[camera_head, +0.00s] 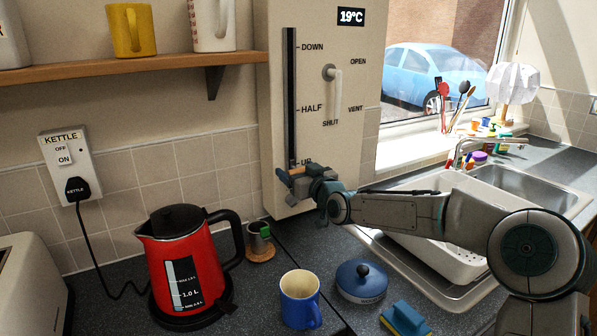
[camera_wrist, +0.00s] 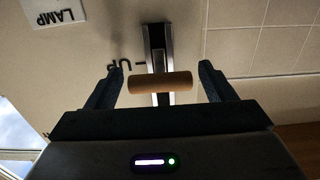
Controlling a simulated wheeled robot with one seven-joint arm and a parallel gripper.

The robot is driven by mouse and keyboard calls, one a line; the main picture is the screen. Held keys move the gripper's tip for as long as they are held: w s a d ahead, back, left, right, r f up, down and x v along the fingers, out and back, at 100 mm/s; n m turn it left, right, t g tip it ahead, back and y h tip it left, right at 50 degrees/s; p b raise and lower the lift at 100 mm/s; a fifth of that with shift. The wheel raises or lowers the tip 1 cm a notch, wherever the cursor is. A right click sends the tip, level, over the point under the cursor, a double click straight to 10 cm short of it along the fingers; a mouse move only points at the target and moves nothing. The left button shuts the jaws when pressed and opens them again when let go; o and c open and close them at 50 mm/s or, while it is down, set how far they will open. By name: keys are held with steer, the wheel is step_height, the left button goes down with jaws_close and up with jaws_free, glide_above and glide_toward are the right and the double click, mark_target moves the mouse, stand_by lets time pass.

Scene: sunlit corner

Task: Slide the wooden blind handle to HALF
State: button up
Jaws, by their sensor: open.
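The wooden blind handle (camera_wrist: 160,82) is a short horizontal cylinder at the UP end of a dark vertical track (camera_head: 291,85). The track is on the beige panel and is marked DOWN at the top, HALF midway and UP at the bottom. My gripper (camera_wrist: 162,69) is open, with one finger beside each end of the handle and gaps between. In the head view my gripper (camera_head: 292,178) is at the track's lower end, and a small bit of the handle (camera_head: 297,170) shows there. The wrist view is upside down; contact is not visible.
A vent lever (camera_head: 335,90) is on the same panel, right of the track. Below are a red kettle (camera_head: 185,262), a blue mug (camera_head: 300,299), a blue lidded pot (camera_head: 361,281) and a small cup (camera_head: 259,238). The panel along the track above my gripper is clear.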

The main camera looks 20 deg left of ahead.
steer(key=c, duration=1.4)
steer(key=p, duration=0.5)
glide_toward(289, 111)
steer(key=x, duration=0.5)
steer(key=shift+w+a+r, duration=0.1)
steer(key=shift+w+a, duration=0.05)
steer(key=o, duration=1.4)
steer(key=b+v, duration=0.1)
steer(key=v, duration=1.2)
steer(key=shift+s+d+b, duration=0.25)
steer(key=shift+s+b, duration=0.05)
steer(key=shift+b, duration=0.1)
